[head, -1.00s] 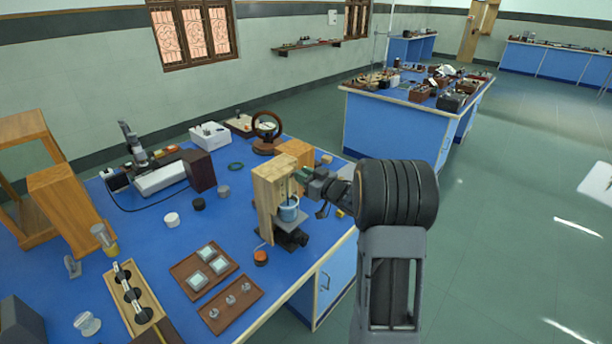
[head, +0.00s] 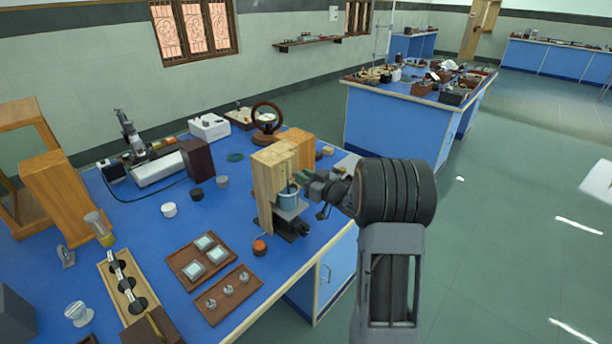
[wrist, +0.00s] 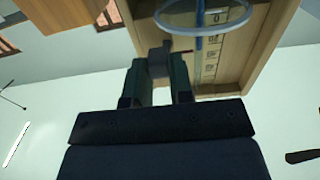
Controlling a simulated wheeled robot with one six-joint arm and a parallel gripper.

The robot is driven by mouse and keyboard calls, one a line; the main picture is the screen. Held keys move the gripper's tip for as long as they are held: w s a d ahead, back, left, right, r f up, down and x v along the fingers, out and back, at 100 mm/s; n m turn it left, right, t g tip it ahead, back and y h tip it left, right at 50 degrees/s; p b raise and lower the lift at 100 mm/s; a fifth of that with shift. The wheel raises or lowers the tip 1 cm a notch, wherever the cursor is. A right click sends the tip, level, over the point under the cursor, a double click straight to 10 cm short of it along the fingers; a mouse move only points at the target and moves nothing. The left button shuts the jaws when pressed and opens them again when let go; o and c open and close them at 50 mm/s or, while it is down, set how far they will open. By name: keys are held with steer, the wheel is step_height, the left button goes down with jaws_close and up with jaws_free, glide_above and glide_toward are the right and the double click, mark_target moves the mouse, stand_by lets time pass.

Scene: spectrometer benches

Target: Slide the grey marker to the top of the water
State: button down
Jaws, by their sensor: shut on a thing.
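A light wooden stand (head: 263,191) with an open front is near the bench's right edge. A glass vessel of bluish water (head: 288,198) sits at its front; its rim (wrist: 160,18) shows in the wrist view. A scale strip with numbers (wrist: 212,45) runs on the stand's back board, with a thin blue tube beside it. My gripper (head: 303,181) is at the stand's right side, close above the vessel. In the wrist view, its green fingers are shut on the small grey marker (wrist: 159,60), left of the scale. The water surface cannot be made out clearly.
On the blue bench (head: 150,225), a second wooden block (head: 295,147) stands right behind the stand. An orange-topped pot (head: 260,248), a brown tray (head: 228,294) and a dark wooden box (head: 197,158) are nearby.

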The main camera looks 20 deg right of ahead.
steer(key=c, duration=1.2)
jaws_free()
steer(key=shift+d+r, duration=0.1)
steer(key=shift+d, duration=0.1)
steer(key=shift+o, duration=1)
steer(key=shift+a, duration=0.1)
steer(key=b+v, duration=0.1)
steer(key=v, duration=1.2)
steer(key=shift+s, duration=0.4)
